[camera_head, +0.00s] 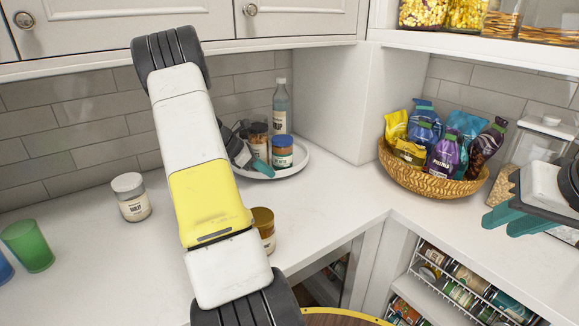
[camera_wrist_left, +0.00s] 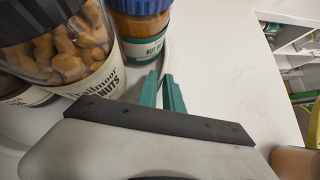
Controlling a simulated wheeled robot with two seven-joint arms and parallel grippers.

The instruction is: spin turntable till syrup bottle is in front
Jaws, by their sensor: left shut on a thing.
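The white turntable (camera_head: 292,167) stands in the back corner of the counter, partly hidden by my left arm. A tall clear bottle (camera_head: 281,108) with a pale cap stands at its back; its label is too small to read, but it looks like the syrup bottle. A blue-lidded nut butter jar (camera_head: 282,153) and a nut jar (camera_head: 257,140) are on it nearer the front. My right gripper (camera_head: 500,224) is open and empty at the right.
A white-lidded jar (camera_head: 131,198) and a green cup (camera_head: 29,246) stand on the left counter. An amber jar (camera_head: 264,226) stands beside my left arm. A wicker basket (camera_head: 430,183) of snack bags is right of the corner wall. Counter right of the turntable is clear.

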